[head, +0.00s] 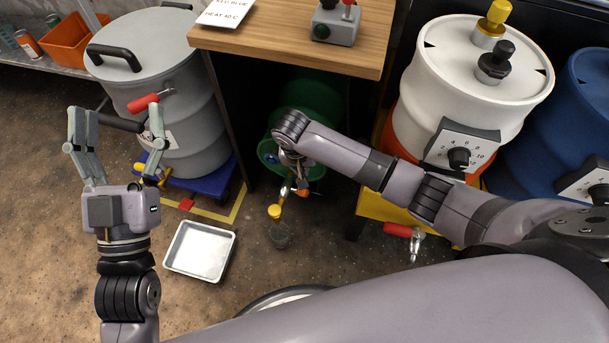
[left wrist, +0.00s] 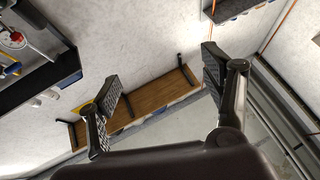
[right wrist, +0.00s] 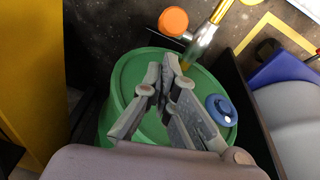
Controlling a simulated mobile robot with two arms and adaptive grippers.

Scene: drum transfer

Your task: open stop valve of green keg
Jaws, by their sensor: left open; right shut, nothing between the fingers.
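The green keg (head: 312,92) lies in the shade under the wooden table, partly hidden by my right arm; its green end (right wrist: 130,85) with a blue cap (right wrist: 221,108) shows in the right wrist view. A metal stop valve (right wrist: 203,42) with an orange knob (right wrist: 173,21) sticks out of the keg's end; in the head view the orange knob (head: 302,191) is just below my right gripper. My right gripper (right wrist: 164,68) is shut and empty in front of the keg's end, close to the valve but seemingly apart. My left gripper (head: 115,115) is open and empty, in front of the grey drum.
The grey drum (head: 180,100) with a red-handled valve stands on a blue dolly at left. A metal tray (head: 200,250) lies on the floor. The wooden table (head: 300,30) overhangs the keg. A white drum (head: 470,80) and a blue drum stand at right.

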